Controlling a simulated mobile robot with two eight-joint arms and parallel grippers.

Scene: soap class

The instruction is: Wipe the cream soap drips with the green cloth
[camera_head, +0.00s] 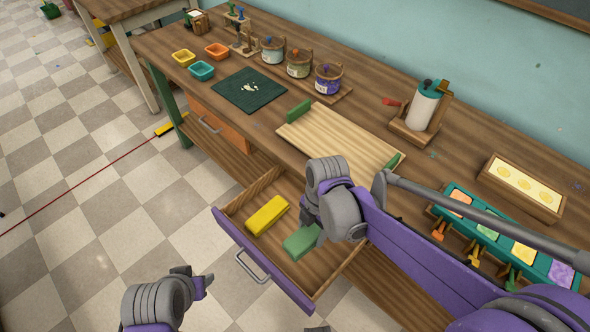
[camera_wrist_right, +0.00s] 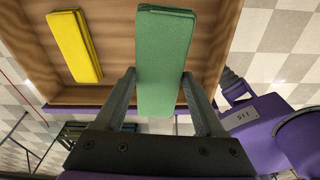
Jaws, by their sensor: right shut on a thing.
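The green cloth (camera_head: 302,241) is a folded block at the right end of the open drawer (camera_head: 232,228). My right gripper (camera_head: 322,236) is shut on it. In the right wrist view the green cloth (camera_wrist_right: 163,62) lies between the two fingers (camera_wrist_right: 160,98), over the drawer's wooden floor. I cannot tell whether it still touches that floor. The cream soap drips (camera_head: 249,87) are small pale spots on the dark green mat (camera_head: 232,94) on the bench, away from the gripper. My left gripper (camera_head: 203,282) is low at the front left, off the bench; its fingers are unclear.
A yellow folded cloth (camera_head: 267,215) lies left of the green one in the drawer. A wooden board (camera_head: 345,138) with green ends is on the bench above. Small bins (camera_head: 201,70), jars (camera_head: 327,79), a dispenser (camera_head: 424,105) and a teal tray (camera_head: 480,222) stand around.

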